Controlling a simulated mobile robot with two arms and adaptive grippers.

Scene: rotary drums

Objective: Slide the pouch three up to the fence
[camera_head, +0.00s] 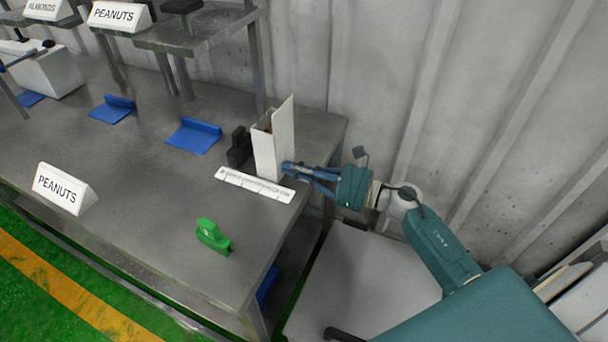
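A white upright open-topped holder (273,145) stands near the right end of the metal table, with a little brown showing inside its top. I cannot tell a separate pouch or which piece is the fence. A white strip with tick marks (254,184) lies in front of the holder. My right gripper (289,170) reaches in from the right, with its blue fingertips at the holder's lower right side. Whether they touch it, and how far apart the fingers are, I cannot tell. My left gripper is out of view.
A black block (238,147) stands left of the holder. A green piece (213,236) sits near the front edge. Blue angled pieces (193,135) (112,109) lie further left. PEANUTS signs (64,188) (119,16) and raised metal stands (197,35) are also there. The corrugated wall (400,60) is close behind.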

